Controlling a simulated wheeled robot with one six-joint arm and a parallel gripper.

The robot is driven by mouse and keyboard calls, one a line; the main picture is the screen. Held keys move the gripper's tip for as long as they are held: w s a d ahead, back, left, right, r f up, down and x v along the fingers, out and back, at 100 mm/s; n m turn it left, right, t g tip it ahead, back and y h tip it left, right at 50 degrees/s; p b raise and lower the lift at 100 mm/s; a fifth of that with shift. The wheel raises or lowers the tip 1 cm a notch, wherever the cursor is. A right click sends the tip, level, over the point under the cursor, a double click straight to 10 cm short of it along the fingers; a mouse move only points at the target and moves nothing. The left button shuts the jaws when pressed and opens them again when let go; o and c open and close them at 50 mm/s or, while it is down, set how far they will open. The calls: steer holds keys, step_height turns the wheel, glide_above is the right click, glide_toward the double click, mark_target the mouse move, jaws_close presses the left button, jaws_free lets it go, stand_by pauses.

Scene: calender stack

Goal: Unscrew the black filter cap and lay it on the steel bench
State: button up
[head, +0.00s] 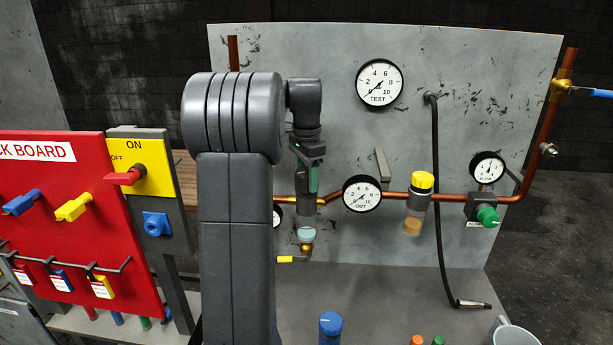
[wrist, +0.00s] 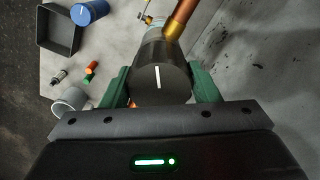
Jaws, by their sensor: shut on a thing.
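The black filter cap (wrist: 158,82) shows in the wrist view as a dark round top with a white line across it. My gripper (wrist: 160,88) is shut on it, with one green finger on each side. In the head view my gripper (head: 309,178) points down over the filter on the copper pipe, in front of the panel. The filter's pale bowl (head: 307,236) hangs below the pipe. I cannot tell how far the cap is turned or whether it is still threaded. The steel bench (head: 400,285) lies below, with bare grey surface in its middle.
A yellow-topped filter (head: 421,182) and gauges sit right of my gripper. A black hose (head: 440,200) hangs to the bench. A blue cylinder (head: 330,325), small orange and green pieces and a mug (head: 515,337) stand at the front. The red lock board (head: 85,220) is left.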

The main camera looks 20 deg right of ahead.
steer(key=shift+w, duration=0.1)
steer(key=shift+n, duration=1.1)
steer(key=shift+n, duration=1.3)
steer(key=shift+n, duration=0.9)
